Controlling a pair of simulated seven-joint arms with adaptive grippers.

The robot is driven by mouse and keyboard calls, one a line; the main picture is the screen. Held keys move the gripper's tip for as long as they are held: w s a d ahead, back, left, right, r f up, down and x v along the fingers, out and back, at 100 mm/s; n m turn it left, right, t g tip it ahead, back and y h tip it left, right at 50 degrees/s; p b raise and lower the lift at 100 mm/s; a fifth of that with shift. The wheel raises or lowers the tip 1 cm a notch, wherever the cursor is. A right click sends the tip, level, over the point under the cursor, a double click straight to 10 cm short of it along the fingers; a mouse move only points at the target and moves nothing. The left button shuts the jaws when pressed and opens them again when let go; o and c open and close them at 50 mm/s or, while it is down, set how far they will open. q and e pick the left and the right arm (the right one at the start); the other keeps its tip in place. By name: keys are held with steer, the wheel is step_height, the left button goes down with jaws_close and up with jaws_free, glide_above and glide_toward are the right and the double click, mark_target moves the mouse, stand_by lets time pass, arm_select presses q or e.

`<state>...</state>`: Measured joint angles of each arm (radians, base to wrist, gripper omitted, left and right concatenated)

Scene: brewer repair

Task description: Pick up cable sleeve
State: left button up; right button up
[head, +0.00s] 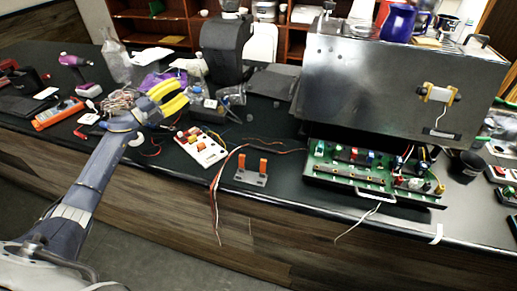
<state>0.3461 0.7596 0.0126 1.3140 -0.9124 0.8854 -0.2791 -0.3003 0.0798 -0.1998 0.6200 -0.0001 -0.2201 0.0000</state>
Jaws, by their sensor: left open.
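I cannot tell for certain which thing is the cable sleeve. A bundle of red, white and dark wires (216,186) lies on the dark bench and hangs over its front edge. My left gripper (181,95) has yellow fingers, spread apart with nothing seen between them. It is above the left-middle of the bench, up and left of the wire bundle and apart from it. Behind and beside its fingers are a purple cloth (152,80) and a coil of beige wire (119,101), both partly hidden. My right gripper is not in view.
A metal brewer (390,85) stands at right, with an open green circuit tray (345,178) before it. A grey bracket with orange posts (251,178) and a white switch panel (202,149) lie near the front edge. An orange meter (58,114) is at left.

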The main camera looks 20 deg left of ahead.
arm_select(q)
steer(key=w+d+r+m+g+h, duration=0.1)
steer(key=d+r+m+g+h, duration=0.15)
steer(key=d, duration=0.45)
steer(key=d+r+m+g+h, duration=0.1)
steer(key=d+m+g, duration=0.1)
steer(key=d+m, duration=0.35)
steer(key=w+d+r+m+g+h, duration=0.1)
steer(key=d+r+g+h, duration=0.15)
steer(key=d, duration=0.65)
steer(key=s+d+m+g+y, duration=0.3)
steer(key=d+m+g, duration=0.3)
steer(key=d, duration=0.4)
steer(key=s+d+m+g+y, duration=0.2)
steer(key=s+d+m+g, duration=0.15)
steer(key=d+m, duration=0.45)
steer(key=m+y, duration=0.7)
steer(key=y, duration=0.6)
glide_above(263, 147)
steer(key=f, duration=0.2)
steer(key=shift+g, duration=0.35)
step_height(263, 147, down, 17)
steer(key=shift+d+r, duration=0.1)
jaws_close()
